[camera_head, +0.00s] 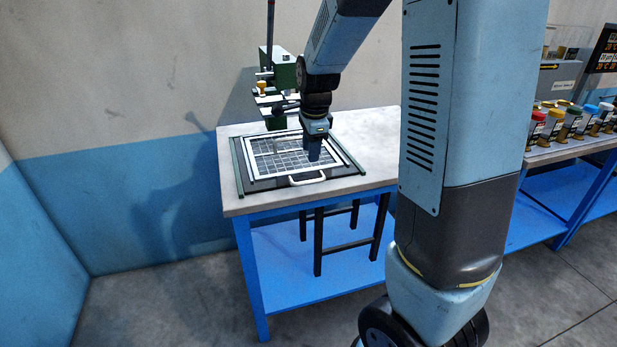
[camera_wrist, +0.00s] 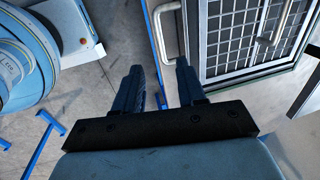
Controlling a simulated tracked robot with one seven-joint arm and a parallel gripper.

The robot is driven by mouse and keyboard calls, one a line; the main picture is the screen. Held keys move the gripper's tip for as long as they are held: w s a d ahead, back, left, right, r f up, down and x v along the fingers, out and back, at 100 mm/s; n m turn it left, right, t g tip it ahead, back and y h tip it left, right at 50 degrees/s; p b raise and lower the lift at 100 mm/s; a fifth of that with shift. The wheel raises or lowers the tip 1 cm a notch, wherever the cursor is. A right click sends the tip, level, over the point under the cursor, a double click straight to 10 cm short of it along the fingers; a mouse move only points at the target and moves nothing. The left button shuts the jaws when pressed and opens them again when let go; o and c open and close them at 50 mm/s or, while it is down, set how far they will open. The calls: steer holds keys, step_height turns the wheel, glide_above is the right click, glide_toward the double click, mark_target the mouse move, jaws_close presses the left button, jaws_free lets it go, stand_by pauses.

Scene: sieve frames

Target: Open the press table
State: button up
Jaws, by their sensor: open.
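The press table (camera_head: 262,184) is a dark sliding plate between green-black side rails on the worktop, with a white-framed grid screen (camera_head: 285,145) on it. A pale bar handle (camera_head: 307,180) is on its front edge. My gripper (camera_head: 314,157) points down near the front right of the plate and hides part of the grid.
A green press (camera_head: 284,72) stands behind the plate. The worktop (camera_head: 375,135) is bare to the right. A dark stool (camera_head: 318,245) stands under the table's front edge. A second table at right holds several coloured-lid jars (camera_head: 572,118).

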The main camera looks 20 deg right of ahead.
mark_target(309, 182)
steer(key=f, duration=0.3)
steer(key=w+f, duration=0.1)
steer(key=f, duration=0.3)
steer(key=w+f, duration=0.1)
steer(key=f, duration=0.2)
steer(key=shift+w+f, duration=0.1)
steer(key=shift+f, duration=0.25)
steer(key=shift+c, duration=0.4)
jaws_close()
